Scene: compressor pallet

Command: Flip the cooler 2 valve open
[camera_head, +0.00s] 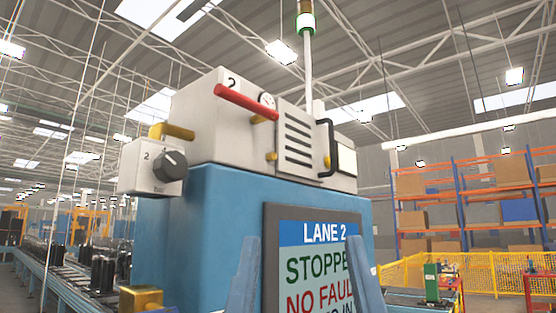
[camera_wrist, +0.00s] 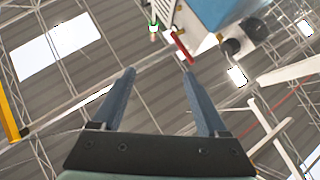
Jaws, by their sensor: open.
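The cooler 2 unit is a white box (camera_head: 205,125) marked "2" on top of a blue cabinet (camera_head: 225,210).
A knob box (camera_head: 150,168), also marked "2", juts out at the left. A vent panel (camera_head: 298,140) and black handle (camera_head: 326,148) sit right of the lever. The screen (camera_head: 318,260) reads "LANE 2". A conveyor (camera_head: 65,280) runs at left; yellow fencing (camera_head: 480,272) stands at right.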

